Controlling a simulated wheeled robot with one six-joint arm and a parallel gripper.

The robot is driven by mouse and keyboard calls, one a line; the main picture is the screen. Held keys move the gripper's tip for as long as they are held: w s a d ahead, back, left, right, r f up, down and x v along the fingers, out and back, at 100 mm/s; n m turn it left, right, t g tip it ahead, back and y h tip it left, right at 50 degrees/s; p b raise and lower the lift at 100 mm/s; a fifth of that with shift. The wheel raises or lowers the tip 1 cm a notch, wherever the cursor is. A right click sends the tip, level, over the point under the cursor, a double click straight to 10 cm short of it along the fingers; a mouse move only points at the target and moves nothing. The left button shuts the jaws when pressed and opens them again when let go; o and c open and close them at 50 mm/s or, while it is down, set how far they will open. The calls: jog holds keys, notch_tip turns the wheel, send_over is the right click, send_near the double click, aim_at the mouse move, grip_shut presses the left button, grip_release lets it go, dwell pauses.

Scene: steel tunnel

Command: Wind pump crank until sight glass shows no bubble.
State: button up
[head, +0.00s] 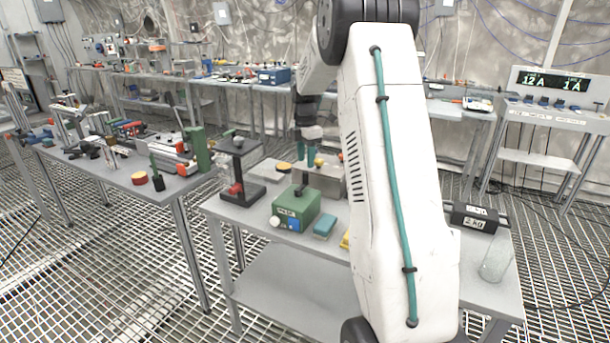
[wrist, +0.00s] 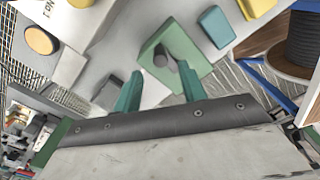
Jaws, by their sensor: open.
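A green box (head: 297,207) with a dark upright handle (head: 301,184), a white round knob (head: 275,222) and a blue label stands on the near table. I cannot tell for certain whether it is the pump or which part is its crank. No sight glass or bubble can be made out. My gripper (head: 309,158) has teal fingers and points down above the table, behind the green box in the head view. In the wrist view my gripper (wrist: 158,72) is open, with the green box (wrist: 153,42) beyond its fingertips. I see nothing held; contact cannot be told.
A blue block (head: 324,225) lies right of the green box. A black stand with a red part (head: 236,188) is at left. A grey box (head: 322,178) stands behind. A black weight (head: 474,217) and a clear glass vessel (head: 496,260) are at right.

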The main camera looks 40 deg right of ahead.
aim_at(306, 172)
notch_tip(306, 172, down, 6)
jog(key=shift+a+f, duration=0.1)
jog(key=shift+f, duration=0.1)
grip_shut()
